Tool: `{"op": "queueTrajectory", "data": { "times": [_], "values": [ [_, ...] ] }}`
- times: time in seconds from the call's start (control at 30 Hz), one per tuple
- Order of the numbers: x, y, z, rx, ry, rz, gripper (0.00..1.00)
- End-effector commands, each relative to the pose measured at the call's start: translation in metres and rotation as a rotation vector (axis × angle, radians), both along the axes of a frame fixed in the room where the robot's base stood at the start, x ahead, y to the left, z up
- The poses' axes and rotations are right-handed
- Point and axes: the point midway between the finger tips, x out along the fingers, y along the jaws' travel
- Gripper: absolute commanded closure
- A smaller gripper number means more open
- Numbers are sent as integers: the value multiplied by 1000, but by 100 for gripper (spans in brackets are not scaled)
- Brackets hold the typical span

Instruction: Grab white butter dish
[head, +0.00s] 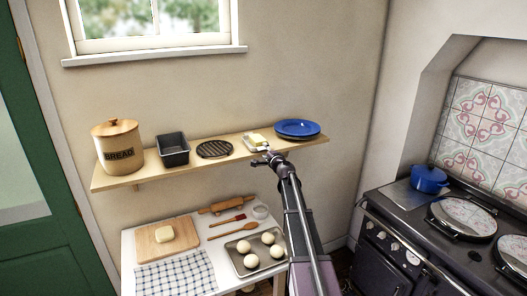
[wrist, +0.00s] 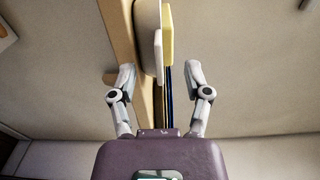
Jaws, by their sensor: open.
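The white butter dish (head: 249,149) stands on the wooden wall shelf, with a yellow block of butter (head: 257,139) on it. In the wrist view the dish (wrist: 148,40) shows edge-on at the top, with the butter (wrist: 166,30) beside it. My gripper (head: 264,160) is at the shelf's front edge, close to the dish. In the wrist view my gripper (wrist: 160,72) is open and empty, its fingers wide apart on either side of the dish's line. The dish appears ahead of the fingertips, and I see no contact.
The shelf (head: 135,177) also holds a bread crock (head: 117,146), a black loaf tin (head: 173,149), a dark round trivet (head: 214,149) and blue plates (head: 297,128) just right of the dish. Below is a white table with a dough tray (head: 237,262). A stove (head: 400,235) stands right.

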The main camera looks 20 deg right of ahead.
Motion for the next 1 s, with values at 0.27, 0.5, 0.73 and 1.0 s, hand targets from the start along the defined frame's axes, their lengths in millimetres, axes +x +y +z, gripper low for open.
{"op": "queueTrajectory", "data": {
  "times": [0.27, 0.5, 0.73, 1.0],
  "values": [
    [14, -1, 0, 0, 0, -1, 37],
    [15, -1, 0, 0, 0, -2, 37],
    [15, -1, 0, 0, 0, -2, 55],
    [15, -1, 0, 0, 0, -2, 95]
  ]
}}
